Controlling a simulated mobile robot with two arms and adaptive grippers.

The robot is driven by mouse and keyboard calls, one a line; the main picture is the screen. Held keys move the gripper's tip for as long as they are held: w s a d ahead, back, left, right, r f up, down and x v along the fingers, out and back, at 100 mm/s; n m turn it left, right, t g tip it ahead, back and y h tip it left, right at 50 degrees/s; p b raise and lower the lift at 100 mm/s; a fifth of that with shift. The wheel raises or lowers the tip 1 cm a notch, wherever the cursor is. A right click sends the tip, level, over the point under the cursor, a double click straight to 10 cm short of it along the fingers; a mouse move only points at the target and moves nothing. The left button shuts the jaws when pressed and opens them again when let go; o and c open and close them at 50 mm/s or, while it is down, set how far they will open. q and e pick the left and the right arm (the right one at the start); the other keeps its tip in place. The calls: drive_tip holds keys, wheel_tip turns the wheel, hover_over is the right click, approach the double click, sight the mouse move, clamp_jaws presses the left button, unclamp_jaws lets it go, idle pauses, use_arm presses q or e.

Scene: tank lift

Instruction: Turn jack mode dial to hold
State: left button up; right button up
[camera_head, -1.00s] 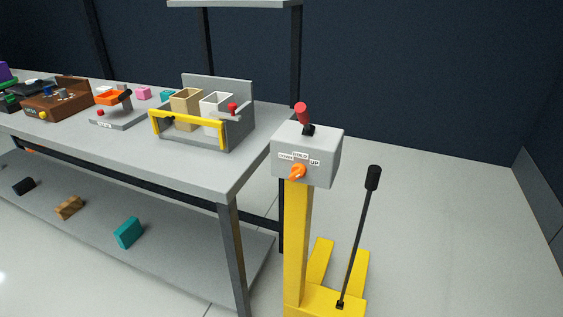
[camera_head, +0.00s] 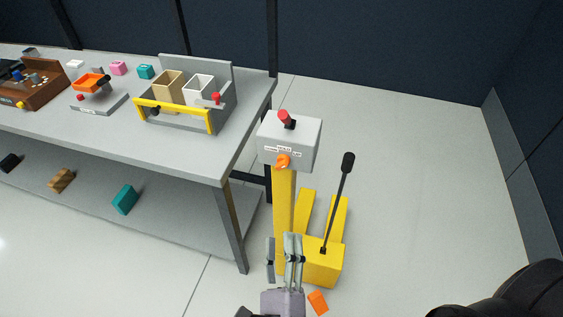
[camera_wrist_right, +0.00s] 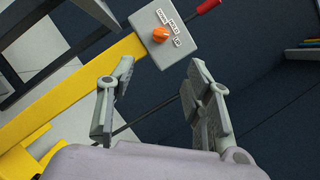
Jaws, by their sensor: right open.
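The pallet jack's grey control box (camera_head: 289,140) sits on top of a yellow post (camera_head: 284,205). On its front is the orange mode dial (camera_head: 283,161), with small white labels above it. In the right wrist view the dial (camera_wrist_right: 160,35) sits below labels reading DOWN, HOLD and UP; I cannot tell exactly which label it points to. My right gripper (camera_head: 285,242) is below the box in the head view, open and empty, apart from the dial. In the right wrist view its fingers (camera_wrist_right: 160,95) are spread, with the box beyond them. My left gripper is not in view.
A red-tipped lever (camera_head: 284,118) stands on the box. A black pump handle (camera_head: 341,195) rises from the yellow jack base (camera_head: 323,262). The grey workbench (camera_head: 188,153) with a yellow-railed rack (camera_head: 176,116) stands to the left. Floor to the right is clear.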

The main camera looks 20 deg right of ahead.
sight(281, 168)
drive_tip(key=p+x, duration=0.4)
drive_tip(key=x, duration=1.3)
drive_tip(key=shift+w+d+r, duration=0.1)
drive_tip(key=shift+w+d, duration=0.05)
drive_tip(key=shift+c, duration=0.6)
clamp_jaws()
drive_tip(key=shift+p, duration=0.3)
